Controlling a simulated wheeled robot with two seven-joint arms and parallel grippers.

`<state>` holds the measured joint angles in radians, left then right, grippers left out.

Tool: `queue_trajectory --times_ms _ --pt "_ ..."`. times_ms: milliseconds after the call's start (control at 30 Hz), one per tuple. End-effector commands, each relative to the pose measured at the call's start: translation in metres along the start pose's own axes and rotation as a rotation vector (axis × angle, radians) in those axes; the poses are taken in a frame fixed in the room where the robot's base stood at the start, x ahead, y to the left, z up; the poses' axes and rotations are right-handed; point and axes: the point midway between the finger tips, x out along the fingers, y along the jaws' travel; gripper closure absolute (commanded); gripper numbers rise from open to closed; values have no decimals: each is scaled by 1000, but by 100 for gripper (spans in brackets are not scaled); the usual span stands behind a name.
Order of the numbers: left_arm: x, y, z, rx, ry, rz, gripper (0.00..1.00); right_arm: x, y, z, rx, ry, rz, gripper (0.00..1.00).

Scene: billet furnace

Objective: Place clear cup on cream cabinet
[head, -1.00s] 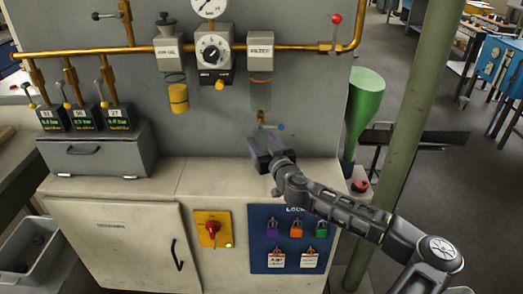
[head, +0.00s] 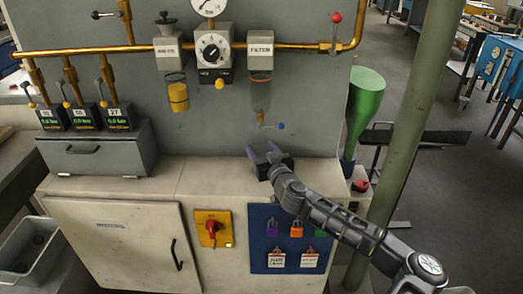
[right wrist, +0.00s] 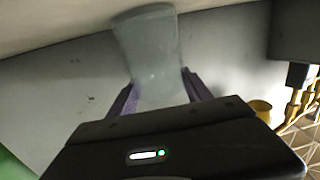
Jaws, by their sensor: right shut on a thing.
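The clear cup (right wrist: 152,58) is pale and see-through in the right wrist view. The purple fingers of my right gripper (right wrist: 160,92) are shut on its sides, and its far end reaches up against the pale surface at the picture's top; I cannot tell whether they touch. In the head view my right gripper (head: 264,152) is low over the back of the cream cabinet (head: 205,178), close to the grey panel; the cup is hard to make out there. My left gripper is not in view.
A brass pipe (head: 110,50) with a gauge unit (head: 212,52) and filter head (head: 261,52) runs above. A small valve with a blue knob (head: 281,126) is just above my gripper. A grey box (head: 98,158) stands left; the cabinet top between is bare.

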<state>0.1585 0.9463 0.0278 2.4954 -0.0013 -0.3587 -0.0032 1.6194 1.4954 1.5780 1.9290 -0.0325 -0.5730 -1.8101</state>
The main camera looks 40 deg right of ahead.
Motion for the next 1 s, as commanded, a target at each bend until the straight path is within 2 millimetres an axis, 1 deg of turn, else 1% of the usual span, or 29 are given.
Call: queue_trajectory --times_ms 33,67,300,333,700,767,867,1000 --pt "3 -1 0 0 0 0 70 0 0 3 -2 0 0 100" --pt "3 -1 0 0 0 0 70 0 0 3 -2 0 0 42" --pt "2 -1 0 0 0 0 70 0 0 2 0 0 0 22" --pt "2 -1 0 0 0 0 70 0 0 2 0 0 0 21" --pt "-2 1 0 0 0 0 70 -2 0 -2 1 0 0 21" --pt "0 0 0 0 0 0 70 -8 1 -1 -2 0 1 21" --pt "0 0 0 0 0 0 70 -22 1 -1 -2 -1 0 21" --pt "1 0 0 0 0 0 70 -50 1 -1 -4 -1 1 21"
